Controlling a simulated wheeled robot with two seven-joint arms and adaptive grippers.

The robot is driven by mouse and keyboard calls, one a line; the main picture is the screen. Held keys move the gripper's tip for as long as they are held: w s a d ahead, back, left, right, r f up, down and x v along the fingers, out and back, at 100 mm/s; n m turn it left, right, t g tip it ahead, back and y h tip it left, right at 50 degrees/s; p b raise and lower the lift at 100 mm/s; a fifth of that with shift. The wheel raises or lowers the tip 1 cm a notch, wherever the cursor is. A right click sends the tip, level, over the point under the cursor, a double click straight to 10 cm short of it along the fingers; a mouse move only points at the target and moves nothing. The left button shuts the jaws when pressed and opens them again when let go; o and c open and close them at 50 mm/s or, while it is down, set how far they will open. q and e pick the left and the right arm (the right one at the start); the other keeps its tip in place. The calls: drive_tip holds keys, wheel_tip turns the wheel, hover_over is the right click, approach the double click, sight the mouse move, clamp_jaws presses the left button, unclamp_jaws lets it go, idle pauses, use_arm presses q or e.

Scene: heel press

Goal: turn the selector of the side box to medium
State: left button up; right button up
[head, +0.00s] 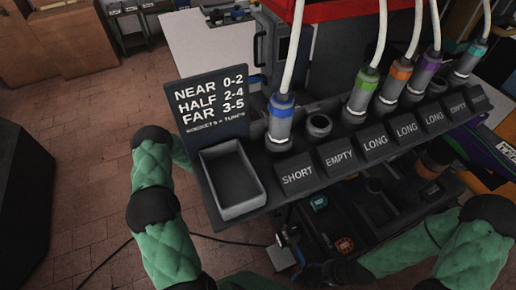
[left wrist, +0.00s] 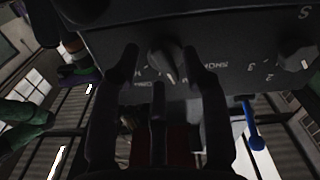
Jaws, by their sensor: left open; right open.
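In the left wrist view the dark face of the side box (left wrist: 235,55) fills the top. Its selector (left wrist: 165,58) is a dark grey knob with a pale pointer line aimed down and slightly right in the picture. Small white labels ring it, too blurred to read surely. My left gripper (left wrist: 162,52) is open, one finger on each side of the selector; I cannot tell if they touch it. In the head view my left gripper is hidden behind the sign panel. My right gripper (head: 343,272) is low at the bottom, dark and partly visible, open.
A second knob (left wrist: 297,60) with digits sits right of the selector. In the head view a rack (head: 330,165) holds several hoses with coloured collars above labels. A sign panel (head: 212,105) and an empty grey tray (head: 232,178) stand at its left.

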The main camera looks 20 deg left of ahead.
use_arm(q)
drive_tip(key=v, duration=1.1)
